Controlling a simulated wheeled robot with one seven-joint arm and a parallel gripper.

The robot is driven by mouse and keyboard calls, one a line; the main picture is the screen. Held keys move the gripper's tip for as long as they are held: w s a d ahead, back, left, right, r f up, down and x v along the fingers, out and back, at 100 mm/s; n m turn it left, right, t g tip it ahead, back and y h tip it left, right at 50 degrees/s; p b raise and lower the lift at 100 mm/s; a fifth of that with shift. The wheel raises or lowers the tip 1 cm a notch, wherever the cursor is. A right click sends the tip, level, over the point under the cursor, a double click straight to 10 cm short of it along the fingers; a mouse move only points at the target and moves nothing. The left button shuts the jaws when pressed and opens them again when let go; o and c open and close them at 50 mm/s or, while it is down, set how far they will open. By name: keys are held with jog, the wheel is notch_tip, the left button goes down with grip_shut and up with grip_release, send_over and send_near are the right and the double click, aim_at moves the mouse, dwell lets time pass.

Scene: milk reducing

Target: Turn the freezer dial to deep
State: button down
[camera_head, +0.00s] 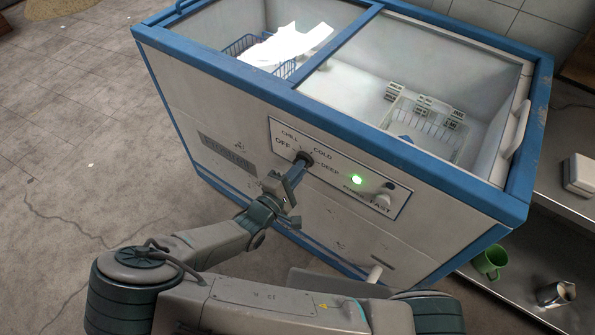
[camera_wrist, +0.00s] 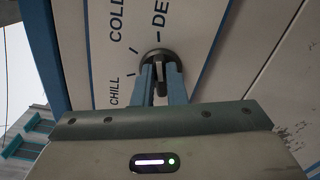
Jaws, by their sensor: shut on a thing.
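The freezer (camera_head: 235,120) is a white chest with blue edges and a control panel (camera_head: 345,178) on its front. The black dial (camera_head: 304,157) sits at the panel's left, with OFF, CHILL, COLD and DEEP printed around it. My gripper (camera_head: 299,168) is at the dial from the front. In the wrist view my blue fingers (camera_wrist: 162,85) are shut on the dial (camera_wrist: 156,54), one on each side of its grip. CHILL, COLD and part of DEEP show there. The dial's exact pointing is hard to tell, as the fingers partly cover it.
The freezer's top shows a wire basket (camera_head: 240,45) and a rack inside. A green mug (camera_head: 490,262) and metal jug (camera_head: 556,293) stand on a shelf at right.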

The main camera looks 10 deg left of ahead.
jog(key=shift+f, duration=0.1)
dwell(0.5)
jog(key=c, duration=1.5)
grip_release()
jog(key=shift+o, duration=0.2)
jog(key=v, duration=1.4)
jog(key=shift+b, duration=0.4)
jog(key=shift+w, duration=0.15)
jog(key=w+d+r+m+g+h+p, duration=0.1)
jog(key=w+d+r+m+g+p, duration=0.1)
jog(key=d+r+m+g, duration=0.5)
jog(key=w+d+r+m+g+h+p, duration=0.1)
jog(key=w+d+r+m+g, duration=0.2)
jog(key=d+g, duration=0.65)
jog(key=s+d+r+m+t+y+p, duration=0.2)
jog(key=d+r+m+y, duration=0.5)
jog(key=d+r, duration=0.7)
notch_tip(320, 180, up, 3)
jog(key=shift+s+d+r+t+y+p, duration=0.1)
jog(key=shift+s+d+t+y+p, duration=0.35)
jog(key=shift+s+y, duration=0.6)
